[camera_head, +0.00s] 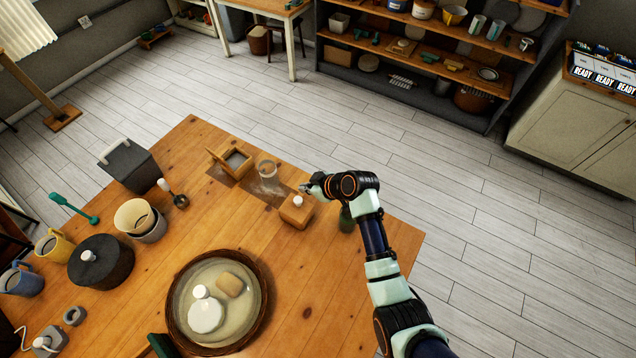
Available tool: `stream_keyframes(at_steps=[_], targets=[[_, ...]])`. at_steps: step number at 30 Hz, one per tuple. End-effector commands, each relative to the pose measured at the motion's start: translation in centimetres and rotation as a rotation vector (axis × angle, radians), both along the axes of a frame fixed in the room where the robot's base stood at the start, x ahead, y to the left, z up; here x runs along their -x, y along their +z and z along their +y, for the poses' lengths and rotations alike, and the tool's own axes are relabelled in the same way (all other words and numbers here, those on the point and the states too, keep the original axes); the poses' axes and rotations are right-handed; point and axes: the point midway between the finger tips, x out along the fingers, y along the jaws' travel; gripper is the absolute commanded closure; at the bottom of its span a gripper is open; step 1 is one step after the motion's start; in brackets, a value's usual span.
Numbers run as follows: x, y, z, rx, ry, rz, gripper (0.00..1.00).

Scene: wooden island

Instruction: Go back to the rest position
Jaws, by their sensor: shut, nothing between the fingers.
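My gripper (306,188) is at the end of my arm, which reaches in from the lower right over the wooden island (340,290). The gripper is small in this view, partly covered by my wrist, and looks shut and empty. It is close above or beside a small wooden box with a white knob (296,211); I cannot tell whether they touch. A dark green object (346,219) stands partly hidden behind my arm.
A round tray (262,300) holds several items. A black pot (101,262), mugs and a dark canister (128,165) crowd the left side. Open floor lies right of the island.

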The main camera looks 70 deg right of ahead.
Motion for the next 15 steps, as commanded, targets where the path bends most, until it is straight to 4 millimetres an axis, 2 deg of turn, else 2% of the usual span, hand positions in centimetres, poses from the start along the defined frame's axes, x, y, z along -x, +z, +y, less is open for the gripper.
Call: stream_keyframes(at_steps=[3, 6, 10, 15], targets=[[2.2, 1.9, 0.5, 0.002, -0.002, -0.001, 1.0], [3.5, 3.2, 0.9, 0.001, -0.003, 0.0, 1.0], [4.5, 4.2, 1.2, 0.0, 0.0, 0.001, 1.0], [4.7, 4.5, 1.3, -0.002, 0.0, 0.002, 1.0]])
